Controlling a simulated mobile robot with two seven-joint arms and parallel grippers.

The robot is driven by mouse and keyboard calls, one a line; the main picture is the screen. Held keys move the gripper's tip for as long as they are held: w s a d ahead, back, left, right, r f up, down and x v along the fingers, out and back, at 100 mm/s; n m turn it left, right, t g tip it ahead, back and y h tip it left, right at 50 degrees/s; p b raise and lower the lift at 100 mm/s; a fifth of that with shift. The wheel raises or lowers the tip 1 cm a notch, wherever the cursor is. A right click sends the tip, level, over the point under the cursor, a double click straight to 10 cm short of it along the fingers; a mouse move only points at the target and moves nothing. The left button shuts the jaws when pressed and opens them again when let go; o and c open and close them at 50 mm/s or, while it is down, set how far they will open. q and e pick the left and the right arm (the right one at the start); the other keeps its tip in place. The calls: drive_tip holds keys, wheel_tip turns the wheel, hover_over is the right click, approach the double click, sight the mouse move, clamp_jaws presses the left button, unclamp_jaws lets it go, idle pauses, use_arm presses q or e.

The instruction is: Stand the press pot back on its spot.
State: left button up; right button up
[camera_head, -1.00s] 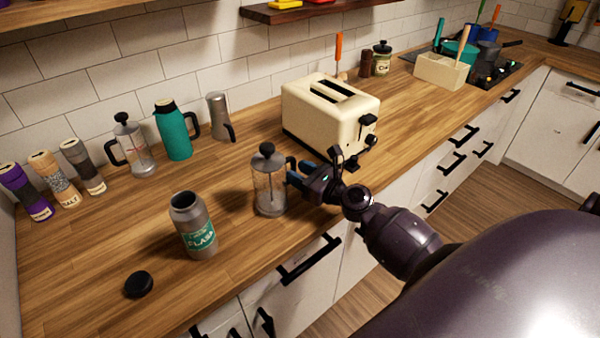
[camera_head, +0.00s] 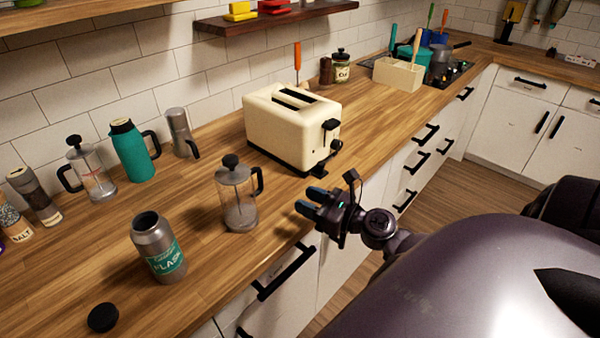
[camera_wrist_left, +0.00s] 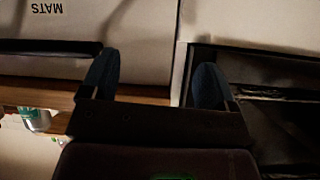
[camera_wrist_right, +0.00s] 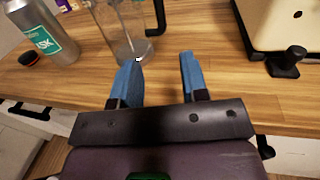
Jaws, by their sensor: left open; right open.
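A glass press pot (camera_head: 238,205) with a black lid knob and black handle stands upright near the counter's front edge, its handle to the right. A second, similar press pot (camera_head: 92,178) stands upright by the back wall. My right gripper (camera_head: 308,201) is open and empty, to the right of the nearer pot and apart from it. In the right wrist view the pot's glass body (camera_wrist_right: 128,30) is just beyond my right fingers. My left gripper (camera_wrist_left: 155,78) is open and empty in front of cabinet fronts; it is not seen in the head view.
A grey flask (camera_head: 158,248) and a black cap (camera_head: 103,317) are left of the nearer pot. A cream toaster (camera_head: 290,130) is behind it. A teal jug (camera_head: 133,152) and a steel pot (camera_head: 181,133) stand by the wall. Bare counter lies between these rows.

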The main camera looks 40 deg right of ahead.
drive_tip(key=s+a+f+n+g, duration=0.1)
drive_tip(key=f+n, duration=0.2)
drive_tip(key=n, duration=0.2)
drive_tip(key=s+a+f+n+g+h, duration=0.1)
drive_tip(key=s+a+f+n, duration=0.1)
drive_tip(key=f+n, duration=0.2)
drive_tip(key=s+a+f+n+g+h, duration=0.1)
drive_tip(key=s+a+f+n, duration=0.1)
drive_tip(key=n, duration=0.3)
drive_tip(key=shift+a+f+n, duration=0.15)
drive_tip(key=shift+f+n, duration=0.25)
drive_tip(key=shift+f, duration=0.3)
drive_tip(key=s+a+f+n+g+h, duration=0.1)
drive_tip(key=s+a+f+n, duration=0.1)
drive_tip(key=n, duration=0.7)
drive_tip(key=s+a+f+n+g+h, duration=0.1)
drive_tip(key=s+a+f+n+h, duration=0.1)
drive_tip(key=n, duration=0.7)
wheel_tip(320, 180, down, 3)
drive_tip(key=shift+s+a+f+n+g, duration=0.15)
drive_tip(key=shift+s+a+n+g, duration=0.2)
drive_tip(key=shift+s+a, duration=0.65)
